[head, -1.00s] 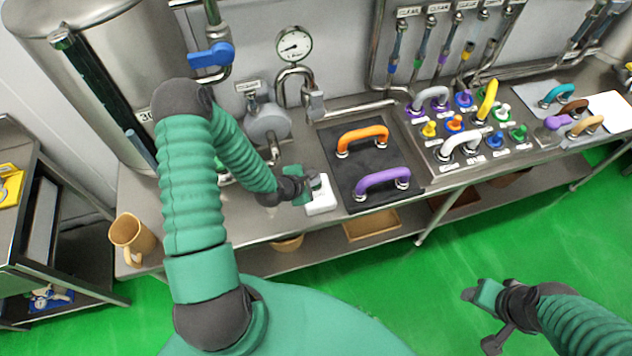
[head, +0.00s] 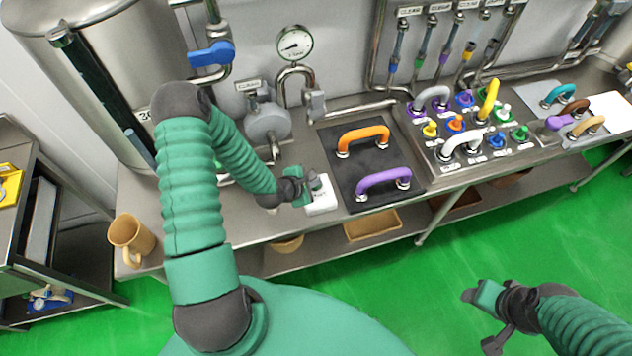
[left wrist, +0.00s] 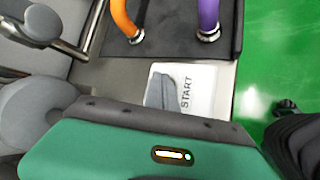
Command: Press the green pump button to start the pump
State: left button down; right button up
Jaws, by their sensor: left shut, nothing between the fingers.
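A white box marked START (head: 322,197) sits on the steel counter, left of the black mat. It also shows in the left wrist view (left wrist: 202,90). The green button itself is not visible; my left gripper covers part of the box. My left gripper (head: 314,183) is shut and empty. In the left wrist view, its grey fingertips (left wrist: 160,88) are over the box, beside the lettering. Whether they touch it, I cannot tell. My right gripper (head: 470,295) hangs over the green floor, away from the counter. Its jaw opening is unclear.
The black mat (head: 352,167) carries an orange handle (head: 362,138) and a purple handle (head: 383,179). A grey pump (head: 268,122) and pipes stand behind. A tan mug (head: 131,238) is at the counter's left end. A panel with coloured knobs lies right.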

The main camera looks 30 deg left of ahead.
pick_arm(q)
jog(key=shift+a, duration=0.1)
jog(key=shift+a+r+p, duration=0.3)
jog(key=shift+r+p, duration=0.65)
jog(key=shift+f, duration=0.1)
notch_tip(320, 180, up, 6)
jog(key=p, duration=0.5)
